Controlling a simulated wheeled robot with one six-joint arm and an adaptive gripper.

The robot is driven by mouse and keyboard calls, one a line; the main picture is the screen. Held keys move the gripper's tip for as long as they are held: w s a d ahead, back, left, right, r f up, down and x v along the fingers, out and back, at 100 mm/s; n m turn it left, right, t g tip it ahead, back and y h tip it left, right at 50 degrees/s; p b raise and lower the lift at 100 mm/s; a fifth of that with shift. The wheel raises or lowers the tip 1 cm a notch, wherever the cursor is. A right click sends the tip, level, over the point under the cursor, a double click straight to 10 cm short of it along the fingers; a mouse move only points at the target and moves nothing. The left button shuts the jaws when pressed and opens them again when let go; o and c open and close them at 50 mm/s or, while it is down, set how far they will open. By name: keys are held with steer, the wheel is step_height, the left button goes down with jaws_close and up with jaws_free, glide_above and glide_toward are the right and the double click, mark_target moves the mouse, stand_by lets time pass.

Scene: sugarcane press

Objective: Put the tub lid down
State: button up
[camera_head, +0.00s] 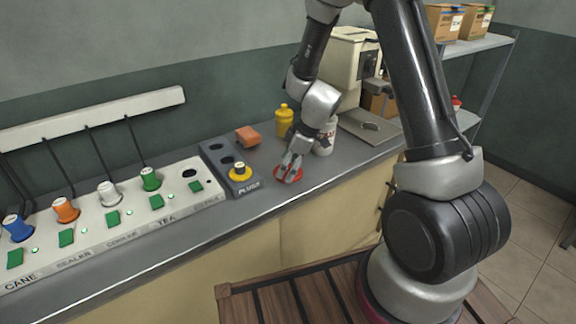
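The red tub lid (279,174) is a flat disc at the counter's front part, right of the dark block. My gripper (291,169) points down over it, with its fingertips at the lid's middle. The fingers hide the lid's centre, so I cannot tell whether they are closed on it or just apart. The lid looks level and at or very near the counter top (262,206). A white tub with red lettering (326,139) stands upright just behind and right of my gripper, partly hidden by the arm.
A yellow bottle (284,122) and an orange-brown block (248,137) stand behind. The dark block with holes (217,158) holds a yellow-collared piece (240,172). A white panel with coloured plugs (90,222) fills the left. A cream machine (345,62) stands behind the tub. Bare counter lies in front.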

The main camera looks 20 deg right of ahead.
steer(key=o, duration=0.9)
steer(key=shift+f, duration=0.1)
steer(key=s+d+r+m, duration=0.25)
steer(key=s+r, duration=0.25)
steer(key=r, duration=0.3)
steer(key=s+d+r+m+t+h, duration=0.1)
steer(key=s+d+r, duration=0.25)
steer(key=r, duration=0.45)
steer(key=s+d+r+m, duration=0.25)
steer(key=s+r, duration=0.25)
steer(key=r, duration=0.3)
steer(key=s+d+r+m+h, duration=0.1)
steer(key=s+d+m, duration=0.1)
steer(key=s, duration=0.2)
steer(key=s+d+r+m+h, duration=0.1)
steer(key=s+d+r+m, duration=0.1)
steer(key=s, duration=0.2)
steer(key=s+d+r+m+t+h, duration=0.1)
steer(key=s+d+m, duration=0.1)
steer(key=s, duration=0.3)
steer(key=shift+d+r+m, duration=0.2)
steer(key=shift+r+m, duration=0.1)
steer(key=shift+r, duration=0.1)
